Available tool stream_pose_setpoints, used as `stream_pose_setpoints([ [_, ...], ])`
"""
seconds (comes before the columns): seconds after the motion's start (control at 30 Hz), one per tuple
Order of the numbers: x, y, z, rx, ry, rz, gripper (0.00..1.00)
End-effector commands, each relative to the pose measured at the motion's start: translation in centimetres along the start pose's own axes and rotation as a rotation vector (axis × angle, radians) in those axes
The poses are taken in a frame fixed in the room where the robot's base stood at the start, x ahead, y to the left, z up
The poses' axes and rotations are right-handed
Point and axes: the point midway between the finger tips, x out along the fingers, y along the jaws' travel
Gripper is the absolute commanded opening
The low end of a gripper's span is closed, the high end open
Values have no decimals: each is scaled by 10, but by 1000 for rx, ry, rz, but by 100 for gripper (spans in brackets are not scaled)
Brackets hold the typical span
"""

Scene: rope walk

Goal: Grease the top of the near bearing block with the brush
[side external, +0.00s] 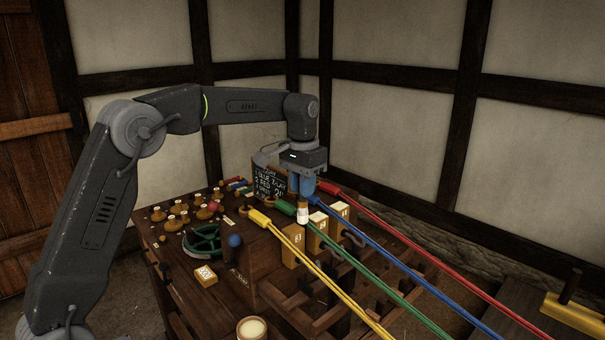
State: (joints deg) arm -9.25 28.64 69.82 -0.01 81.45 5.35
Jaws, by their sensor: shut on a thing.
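My gripper (301,190), with blue fingers, points down above the wooden bench and is shut on the brush. The brush (302,206) hangs upright below the fingers, with a brown part and a pale lower end. Three yellow-tan blocks with pale labels stand in a row under the ropes: the nearest block (292,247), a middle block (317,229) and a far block (341,212). The brush's lower end appears just above the nearest and middle blocks; I cannot tell whether it touches either. A round pot (252,328) with cream-coloured contents stands at the front edge.
Yellow (335,282), green (365,278), blue (420,275) and red (440,262) ropes stretch toward the lower right. Several wooden pegs (180,208), a green coil (203,240) and a chalkboard (270,178) crowd the bench. A yellow bar (575,313) lies far right.

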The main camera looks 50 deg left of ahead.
Motion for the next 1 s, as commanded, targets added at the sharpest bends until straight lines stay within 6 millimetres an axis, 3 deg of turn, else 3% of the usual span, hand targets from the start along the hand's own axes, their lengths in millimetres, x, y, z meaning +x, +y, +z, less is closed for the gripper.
stream_pose_setpoints([
  [0.67, 5, -4, 61, -1, -3, 0, 0],
  [1.0, 6, -2, 30, 1, -3, 0, 0],
])
